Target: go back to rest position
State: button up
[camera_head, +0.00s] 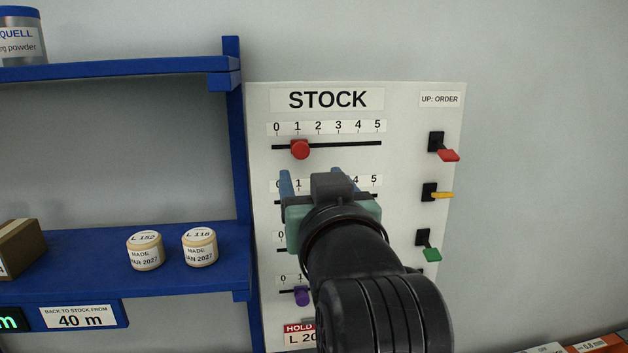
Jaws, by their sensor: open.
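My gripper (318,182) is in front of the white STOCK board (420,115) on the wall. Its two blue fingers are spread apart with nothing seen between them. My dark arm reaches up from the lower right and hides the middle and lower right of the board. The top slider has a red knob (300,149) a little right of the 1 mark. A purple knob (302,296) shows on the lowest slider. The sliders between are mostly hidden behind my gripper.
Red (448,155), yellow (441,194) and green (431,254) switches stick out at the board's right side. A blue shelf (180,275) on the left holds two labelled tubs (145,252) and a cardboard box (22,248). The wall to the right is clear.

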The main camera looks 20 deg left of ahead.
jog(key=shift+w+a, duration=0.1)
jog(key=shift+w, duration=0.05)
jog(key=s+d+r+m+t+h+b, duration=0.1)
jog(key=s+d+r+m+t+h, duration=0.2)
jog(key=d, duration=0.6)
jog(key=s+d+r+m+t+h+b, duration=0.1)
jog(key=s+d+r+m+t+h, duration=0.2)
jog(key=s+d+r+t+h, duration=0.4)
notch_tip(320, 180, up, 4)
jog(key=s+d+t, duration=0.2)
jog(key=s, duration=0.1)
jog(key=shift+d+f+m, duration=0.2)
jog(key=shift+d+m, duration=0.1)
jog(key=shift+m, duration=0.1)
jog(key=shift+w, duration=0.1)
dwell(1.3)
